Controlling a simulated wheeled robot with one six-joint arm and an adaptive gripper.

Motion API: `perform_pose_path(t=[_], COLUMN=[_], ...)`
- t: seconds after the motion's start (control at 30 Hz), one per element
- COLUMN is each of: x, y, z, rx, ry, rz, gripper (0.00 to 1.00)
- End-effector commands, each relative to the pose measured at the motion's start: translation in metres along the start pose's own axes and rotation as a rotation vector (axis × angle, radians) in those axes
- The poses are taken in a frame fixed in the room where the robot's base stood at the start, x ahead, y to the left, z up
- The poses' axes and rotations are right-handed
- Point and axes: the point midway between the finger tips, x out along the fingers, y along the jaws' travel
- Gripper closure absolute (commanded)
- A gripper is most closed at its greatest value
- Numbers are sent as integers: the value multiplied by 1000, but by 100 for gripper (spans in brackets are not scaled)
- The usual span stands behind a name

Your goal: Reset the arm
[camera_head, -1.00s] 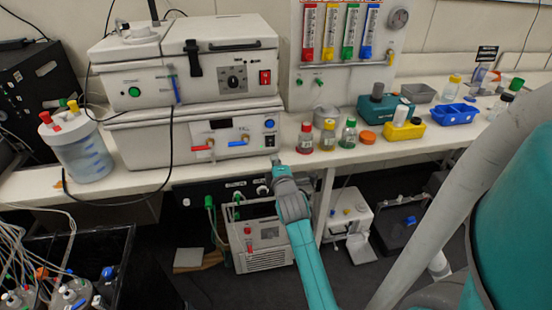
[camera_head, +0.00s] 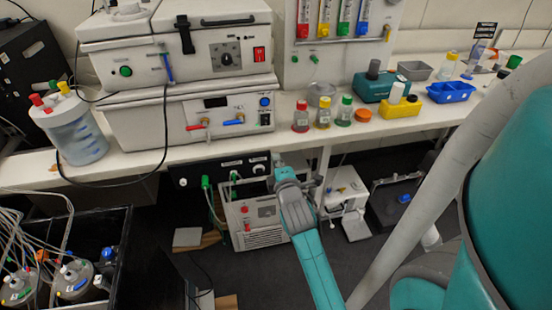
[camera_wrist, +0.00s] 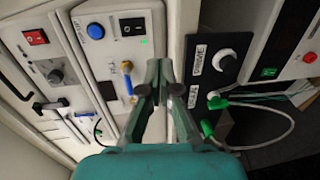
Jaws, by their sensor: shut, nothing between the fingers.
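My teal arm with its grey wrist joint (camera_head: 291,194) reaches up from the bottom of the head view. My gripper (camera_wrist: 159,68) shows in the wrist view with its two dark green fingers brought together at the tips and nothing between them. In the head view its end is small and lies in front of the bench's front edge, near the black control box (camera_head: 225,176) under the bench. It is hard to make out there. In the wrist view the fingers point toward the white instrument and the black box with a white knob (camera_wrist: 226,60).
The white bench (camera_head: 130,160) carries a stacked white instrument (camera_head: 185,125), small bottles (camera_head: 323,113), a yellow rack (camera_head: 400,108) and a blue tray (camera_head: 451,92). A black crate (camera_head: 110,222) with tubed vessels stands at lower left. Equipment sits under the bench; some dark floor is clear.

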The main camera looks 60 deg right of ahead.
Motion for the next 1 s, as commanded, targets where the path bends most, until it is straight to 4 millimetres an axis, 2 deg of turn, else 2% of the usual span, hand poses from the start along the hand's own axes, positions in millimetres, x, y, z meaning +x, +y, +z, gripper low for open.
perform_pose_path(t=[0.43,0.57,0.67,0.77,1.0], x=[0,-8,-27,-58,-145], y=[0,-8,-25,-47,-92], z=[0,-8,-24,-46,-85], rx=[1,25,82,172,419], ry=[0,21,67,135,293], rz=[-1,-7,-22,-46,-135], gripper=[100,100,100,100,100])
